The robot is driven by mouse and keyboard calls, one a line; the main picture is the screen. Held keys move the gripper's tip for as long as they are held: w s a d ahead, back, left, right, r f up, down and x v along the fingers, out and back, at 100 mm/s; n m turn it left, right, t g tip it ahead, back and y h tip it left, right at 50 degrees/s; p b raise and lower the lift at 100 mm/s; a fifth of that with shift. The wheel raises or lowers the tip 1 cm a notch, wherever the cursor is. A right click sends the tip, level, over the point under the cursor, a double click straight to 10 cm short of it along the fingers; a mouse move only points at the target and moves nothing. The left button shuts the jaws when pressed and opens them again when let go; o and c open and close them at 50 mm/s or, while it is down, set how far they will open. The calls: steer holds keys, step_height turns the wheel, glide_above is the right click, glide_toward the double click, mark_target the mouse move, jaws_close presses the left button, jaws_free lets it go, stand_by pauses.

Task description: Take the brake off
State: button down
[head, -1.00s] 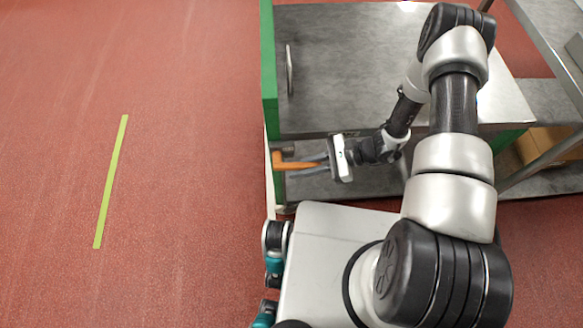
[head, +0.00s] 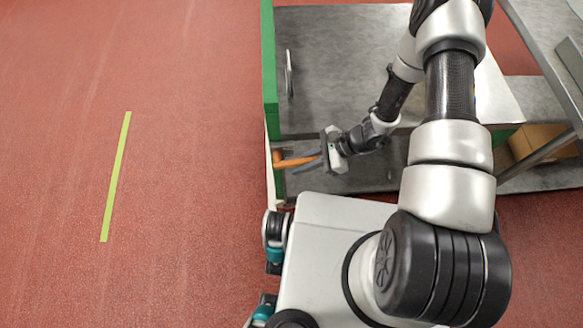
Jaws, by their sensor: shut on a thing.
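An orange brake lever (head: 290,162) sticks out to the right from the green post at the left side of the grey metal machine. My gripper (head: 308,165) comes in from the right, with its dark fingers reaching left along the lever's right end. The fingers are shut on the lever. The fingertips are small in the head view, and part of the lever's right end is hidden by them.
The red floor at left, with a yellow-green strip (head: 116,178), is clear. A cardboard box (head: 540,145) is at right.

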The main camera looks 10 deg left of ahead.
steer(key=shift+a+r+t+h+p, duration=0.1)
steer(key=shift+r+t+h+p, duration=0.2)
steer(key=shift+r+h+p, duration=0.45)
steer(key=shift+r+h, duration=0.15)
steer(key=shift+h, duration=0.2)
steer(key=shift+r+h, duration=0.2)
steer(key=shift+h, duration=0.6)
steer(key=c, duration=1.6)
jaws_free()
steer(key=shift+o, duration=0.2)
steer(key=shift+p+v, duration=1.5)
steer(key=shift+v, duration=1.05)
steer(key=shift+s, duration=0.15)
